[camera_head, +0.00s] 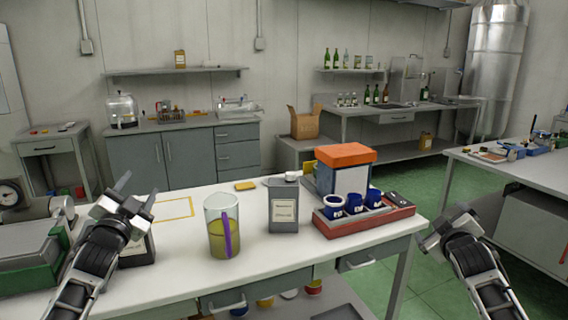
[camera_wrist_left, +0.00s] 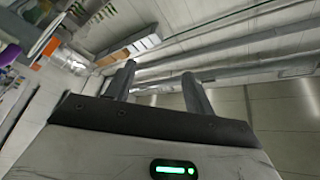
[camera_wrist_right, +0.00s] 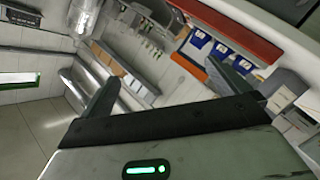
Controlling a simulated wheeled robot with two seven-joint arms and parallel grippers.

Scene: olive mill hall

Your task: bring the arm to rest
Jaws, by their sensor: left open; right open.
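My left gripper (camera_head: 137,191) is raised over the left part of the white table (camera_head: 185,272), in front of a dark canister (camera_head: 143,251). Its fingers are apart with nothing between them, which also shows in the left wrist view (camera_wrist_left: 158,75). My right gripper (camera_head: 446,226) is beyond the table's right edge, above the green floor. Its fingers stand apart and empty in the right wrist view (camera_wrist_right: 180,85). Neither gripper is seen holding anything.
A glass jug (camera_head: 222,236) with yellow-green liquid and a purple strip stands mid-table. A grey tin (camera_head: 283,205) stands beside it. A red tray (camera_head: 391,220) holds blue cups near an orange-topped box (camera_head: 345,156). A green crate (camera_head: 57,262) is at far left.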

